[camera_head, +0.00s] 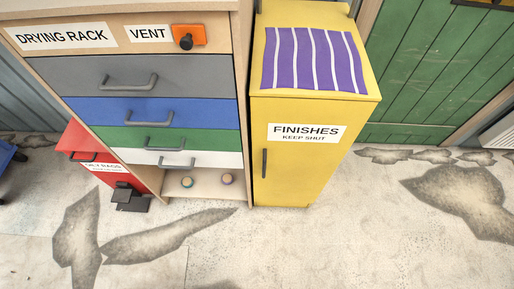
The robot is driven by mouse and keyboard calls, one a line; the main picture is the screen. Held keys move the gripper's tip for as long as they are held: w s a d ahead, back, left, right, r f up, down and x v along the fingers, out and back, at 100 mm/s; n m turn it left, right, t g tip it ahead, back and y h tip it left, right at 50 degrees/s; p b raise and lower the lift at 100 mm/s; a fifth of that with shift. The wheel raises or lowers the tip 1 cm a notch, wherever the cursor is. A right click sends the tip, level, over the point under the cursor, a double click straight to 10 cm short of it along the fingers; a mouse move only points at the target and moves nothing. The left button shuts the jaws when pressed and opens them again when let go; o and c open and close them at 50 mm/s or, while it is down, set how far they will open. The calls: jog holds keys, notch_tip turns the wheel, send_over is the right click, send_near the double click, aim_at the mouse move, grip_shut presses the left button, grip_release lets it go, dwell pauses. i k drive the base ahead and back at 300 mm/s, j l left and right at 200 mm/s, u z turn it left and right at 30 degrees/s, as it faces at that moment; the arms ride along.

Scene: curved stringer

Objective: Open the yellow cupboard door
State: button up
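The yellow cupboard (360,100) stands on the floor right of the drawer unit. Its door (297,170) faces front and looks shut. A white label on the door reads "FINISHES KEEP SHUT" (305,133). A dark vertical handle (264,163) sits near the door's left edge, below the label. My gripper is not in view, so its state and place are hidden.
A purple and white striped cloth (314,60) lies on the cupboard top. The drawer unit (243,75) stands close on the left. A red bin (128,178) with a dark pedal is at far left. Stained floor (330,240) before the cupboard is clear.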

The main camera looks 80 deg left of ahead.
aim_at(298, 143)
jog(key=u, duration=1.45)
